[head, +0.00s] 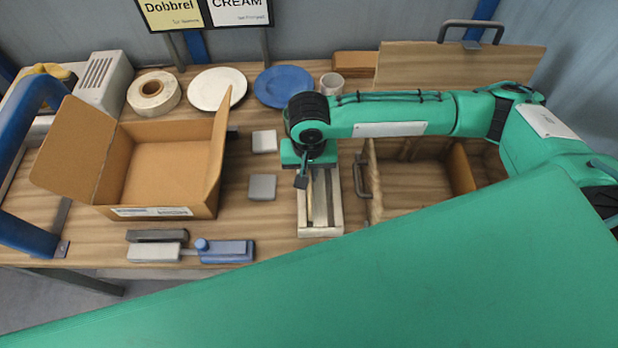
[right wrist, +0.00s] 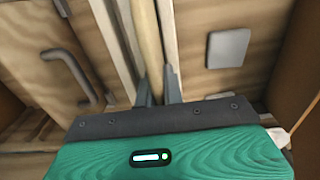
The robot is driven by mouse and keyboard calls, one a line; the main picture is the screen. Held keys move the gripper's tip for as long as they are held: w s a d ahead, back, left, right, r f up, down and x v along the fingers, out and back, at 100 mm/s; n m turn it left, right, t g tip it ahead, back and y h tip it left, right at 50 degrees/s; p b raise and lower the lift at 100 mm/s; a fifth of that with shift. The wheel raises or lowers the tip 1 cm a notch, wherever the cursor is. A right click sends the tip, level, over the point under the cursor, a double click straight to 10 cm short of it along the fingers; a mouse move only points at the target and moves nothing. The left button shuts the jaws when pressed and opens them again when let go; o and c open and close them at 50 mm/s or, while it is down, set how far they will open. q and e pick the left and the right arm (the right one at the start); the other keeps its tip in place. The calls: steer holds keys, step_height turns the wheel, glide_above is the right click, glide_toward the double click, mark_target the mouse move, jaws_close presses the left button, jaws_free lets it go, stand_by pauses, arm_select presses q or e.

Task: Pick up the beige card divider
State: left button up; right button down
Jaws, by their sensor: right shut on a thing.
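The beige card divider (right wrist: 147,35) is a thin upright strip between the fingers of my right gripper (right wrist: 158,88) in the right wrist view. The fingers are shut on it. It stands in line with the slots of a pale wooden rack (head: 320,231), and I cannot tell whether it is still down in the rack. In the head view my right gripper (head: 313,168) points down over the rack's far end, its fingertips mostly hidden by the wrist. My left gripper is not in view.
An open cardboard box (head: 168,170) stands left of the rack. Grey pads (head: 262,187) lie between them. A wooden box (head: 415,190) with a handle is close on the right. Plates (head: 284,86) and a tape roll (head: 153,92) lie behind. A blue tool (head: 225,251) lies in front.

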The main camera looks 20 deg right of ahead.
step_height(320, 180, up, 16)
stand_by(0.4)
